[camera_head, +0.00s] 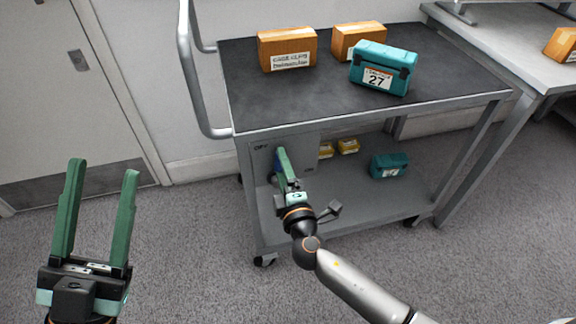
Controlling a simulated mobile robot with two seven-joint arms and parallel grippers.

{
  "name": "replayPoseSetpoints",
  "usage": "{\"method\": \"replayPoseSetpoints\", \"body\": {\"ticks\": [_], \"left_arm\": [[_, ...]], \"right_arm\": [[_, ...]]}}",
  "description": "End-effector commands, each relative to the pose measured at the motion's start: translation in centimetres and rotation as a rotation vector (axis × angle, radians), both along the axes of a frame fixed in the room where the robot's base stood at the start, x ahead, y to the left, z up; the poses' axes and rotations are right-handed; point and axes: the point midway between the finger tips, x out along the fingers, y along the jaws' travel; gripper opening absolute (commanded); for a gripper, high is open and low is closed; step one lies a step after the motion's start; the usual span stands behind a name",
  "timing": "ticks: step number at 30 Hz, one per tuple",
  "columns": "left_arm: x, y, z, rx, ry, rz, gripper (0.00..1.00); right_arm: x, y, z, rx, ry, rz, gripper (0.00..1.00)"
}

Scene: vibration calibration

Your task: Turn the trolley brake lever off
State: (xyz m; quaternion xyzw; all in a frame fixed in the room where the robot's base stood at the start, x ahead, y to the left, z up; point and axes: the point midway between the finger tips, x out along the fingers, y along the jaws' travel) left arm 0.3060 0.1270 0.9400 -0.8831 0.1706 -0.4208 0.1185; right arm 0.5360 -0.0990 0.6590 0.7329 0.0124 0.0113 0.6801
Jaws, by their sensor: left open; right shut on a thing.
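The grey trolley (236,95) stands in the middle, with a dark top and a lower shelf. A plate (305,140) on its left end, below the top, carries small labels; the left one seems to read OFF. My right gripper (281,155) is at this plate, its green fingers shut on the brake lever. Only a bit of blue, likely the lever (276,168), shows beside the fingers; the rest is hidden, so its exact angle cannot be told. My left gripper (102,172) is open and empty above the carpet at the left, well apart from the trolley.
Two orange boxes (288,50) and a teal case (382,69) marked 27 sit on the trolley top. Smaller boxes and another teal case (389,165) are on the lower shelf. A grey table (520,55) stands right, a door (65,110) left. Carpet is clear between.

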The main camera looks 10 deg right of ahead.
Motion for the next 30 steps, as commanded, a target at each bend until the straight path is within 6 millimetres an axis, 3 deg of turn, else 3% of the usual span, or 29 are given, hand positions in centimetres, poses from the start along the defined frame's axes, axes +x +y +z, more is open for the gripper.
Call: {"method": "replayPoseSetpoints", "body": {"ticks": [22, 23, 28, 30], "left_arm": [[0.01, 0.00, 0.27, 0.007, -0.008, 0.001, 0.50], [0.01, 0.00, 0.27, 0.007, -0.008, 0.001, 0.50], [0.02, -0.01, 0.26, 0.008, -0.007, 0.001, 0.50], [0.03, -0.01, 0.26, 0.008, -0.007, 0.001, 0.50]], "right_arm": [[-0.04, 0.80, 0.05, -0.097, -0.005, 0.003, 0.00], [-0.04, 0.80, 0.05, -0.097, -0.005, 0.003, 0.78], [-0.03, 0.75, 0.05, -0.094, -0.004, 0.002, 0.97], [-0.02, 0.73, 0.03, -0.093, -0.004, 0.002, 1.00]]}}
